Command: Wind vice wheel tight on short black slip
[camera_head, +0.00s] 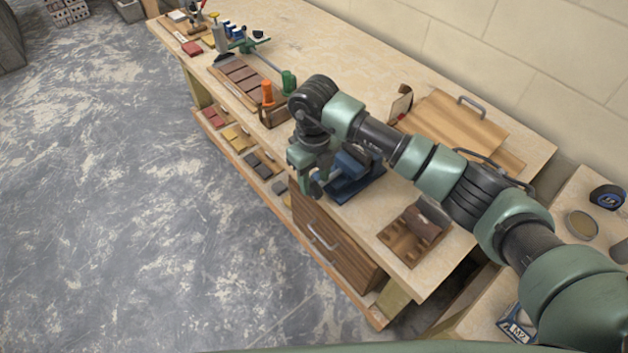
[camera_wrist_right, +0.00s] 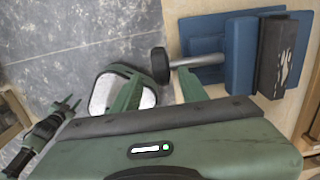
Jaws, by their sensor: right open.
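The blue vice (camera_head: 358,178) sits on the bench, partly hidden by my right arm. In the wrist view its blue jaw (camera_wrist_right: 240,56) stands at the right, with a dark block (camera_wrist_right: 275,60) beside it. I cannot tell if that block is the short black slip or part of the vice. The dark round wheel (camera_wrist_right: 160,66) is at the end of the vice's metal screw. My right gripper (camera_head: 314,180) is open at the wheel end of the vice. In the wrist view its fingers (camera_wrist_right: 158,88) are apart, near the wheel; contact is unclear. My left gripper (camera_wrist_right: 67,106) seems to show small at the left.
A wooden holder (camera_head: 405,238) lies to the right of the vice, and wooden boards (camera_head: 450,125) lie behind my arm. A rack of brown blocks (camera_head: 240,77) and an orange-topped tool (camera_head: 268,93) stand farther left. A shelf (camera_head: 245,150) with small slips runs below the bench's front edge.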

